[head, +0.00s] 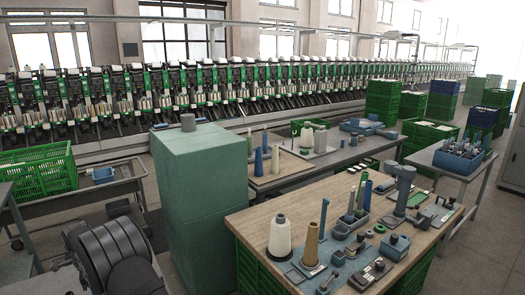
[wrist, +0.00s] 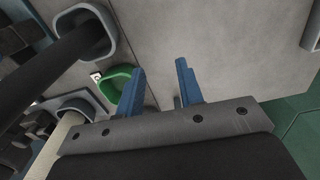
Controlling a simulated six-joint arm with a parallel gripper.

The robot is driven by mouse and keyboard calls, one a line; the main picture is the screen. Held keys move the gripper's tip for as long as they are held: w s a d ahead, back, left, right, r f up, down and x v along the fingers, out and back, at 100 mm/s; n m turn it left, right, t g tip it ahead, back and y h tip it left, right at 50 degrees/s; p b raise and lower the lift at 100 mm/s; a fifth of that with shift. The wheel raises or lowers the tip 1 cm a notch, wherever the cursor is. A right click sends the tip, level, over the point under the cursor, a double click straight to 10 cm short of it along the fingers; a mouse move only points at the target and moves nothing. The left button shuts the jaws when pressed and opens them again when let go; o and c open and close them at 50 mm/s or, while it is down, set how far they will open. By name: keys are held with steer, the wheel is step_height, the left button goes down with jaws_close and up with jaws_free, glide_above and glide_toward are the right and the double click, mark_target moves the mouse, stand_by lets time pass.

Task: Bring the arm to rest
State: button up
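My gripper (wrist: 161,68) shows in the wrist view with its two blue fingers apart and nothing between them. It is open over a plain grey surface (wrist: 225,45). A green rounded piece (wrist: 113,86) lies just left of the left finger; I cannot tell if they touch. I cannot make out my gripper in the head view. Dark rounded bodies (head: 112,250) at the lower left of the head view may be part of my arm, but I cannot tell.
A dark bar (wrist: 50,65) and a pale bar (wrist: 58,145) meet grey-rimmed sockets left in the wrist view. In the head view, a wooden-topped bench (head: 253,230) holds a white cone (head: 280,240), a tan cone (head: 312,243) and small fixtures. A tall green block (head: 200,200) stands beside it.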

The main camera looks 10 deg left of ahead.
steer(key=s+a+f, duration=0.1)
steer(key=a, duration=0.1)
steer(key=s+a+f, duration=0.1)
steer(key=a+f, duration=0.1)
steer(key=shift+s+f, duration=0.2)
steer(key=shift+f, duration=0.05)
steer(key=shift+a+f, duration=0.1)
steer(key=shift+f, duration=0.75)
